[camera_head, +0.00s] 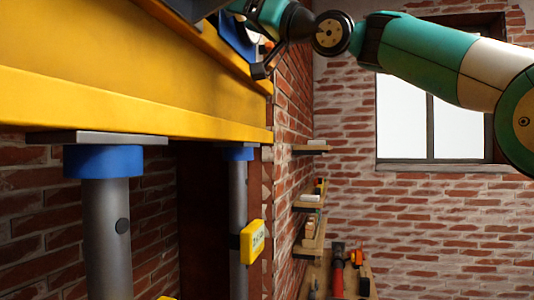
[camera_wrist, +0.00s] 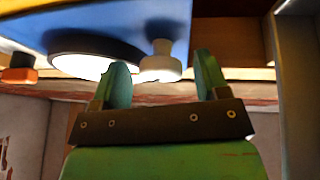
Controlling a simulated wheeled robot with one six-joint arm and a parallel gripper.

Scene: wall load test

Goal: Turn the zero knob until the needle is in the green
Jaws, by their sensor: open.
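The blue gauge box (camera_wrist: 185,22) fills the top of the wrist view. Its round white dial face (camera_wrist: 85,66) shows only in part, at a steep angle; I cannot make out the needle or a green zone. A pale knob (camera_wrist: 160,66) sticks out beside the dial. My gripper (camera_wrist: 163,72) is open, with one green finger on each side of the knob in the picture. I cannot tell whether either finger touches it. In the head view my gripper (camera_head: 262,68) is beside the blue box (camera_head: 236,40) on the yellow beam, and the knob is hidden.
An orange knob (camera_wrist: 19,70) is at the left of the box. The yellow beam (camera_head: 130,70) rests on grey posts (camera_head: 107,240) with blue collars. A yellow tag (camera_head: 253,241) hangs on the far post. Shelves (camera_head: 310,202) line the brick wall. The space near the window (camera_head: 400,115) is free.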

